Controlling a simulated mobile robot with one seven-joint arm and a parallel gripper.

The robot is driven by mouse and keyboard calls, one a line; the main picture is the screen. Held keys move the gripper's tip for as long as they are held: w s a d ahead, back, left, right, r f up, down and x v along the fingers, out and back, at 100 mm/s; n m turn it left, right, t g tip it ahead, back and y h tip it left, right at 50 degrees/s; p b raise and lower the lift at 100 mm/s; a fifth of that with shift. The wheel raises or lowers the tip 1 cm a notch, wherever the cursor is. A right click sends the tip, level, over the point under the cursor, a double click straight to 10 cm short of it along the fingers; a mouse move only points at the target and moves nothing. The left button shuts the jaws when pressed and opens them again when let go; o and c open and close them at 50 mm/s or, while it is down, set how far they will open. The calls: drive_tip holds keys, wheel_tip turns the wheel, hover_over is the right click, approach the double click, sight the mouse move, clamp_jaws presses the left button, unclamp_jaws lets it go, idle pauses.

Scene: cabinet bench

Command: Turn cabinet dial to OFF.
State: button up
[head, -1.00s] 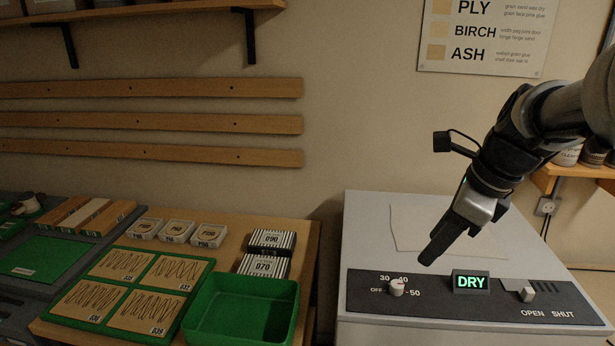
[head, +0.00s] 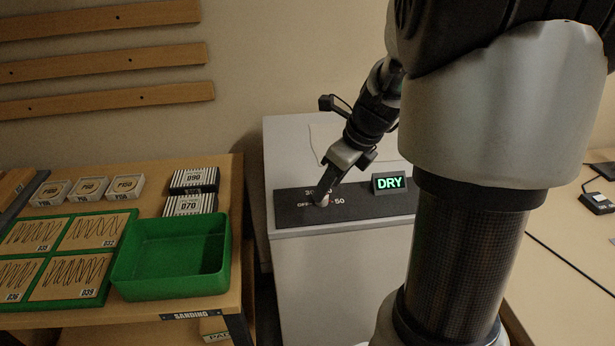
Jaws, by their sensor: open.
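The white cabinet dial (head: 322,201) sits on the dark control panel (head: 290,214) on the front edge of the grey cabinet (head: 285,150). OFF is marked at its left, 30 and 40 above and 50 at its right. My gripper (head: 324,192) is open, its fingers pointing down at the dial and partly covering it and the upper numbers. I cannot tell whether the fingers touch the dial, nor which mark it points to. A lit display (head: 389,183) reading DRY stands right of the dial.
My own arm hides the panel's right side. A wooden bench (head: 236,220) at the left carries a green bin (head: 170,258), sanding sheets (head: 95,232) and several small boxes (head: 88,188). A gap separates bench and cabinet. A pale worktop (head: 560,240) lies at the right.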

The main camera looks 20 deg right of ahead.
drive_tip(key=shift+x, duration=1.55)
drive_tip(key=shift+c, duration=0.3)
drive_tip(key=c, duration=1)
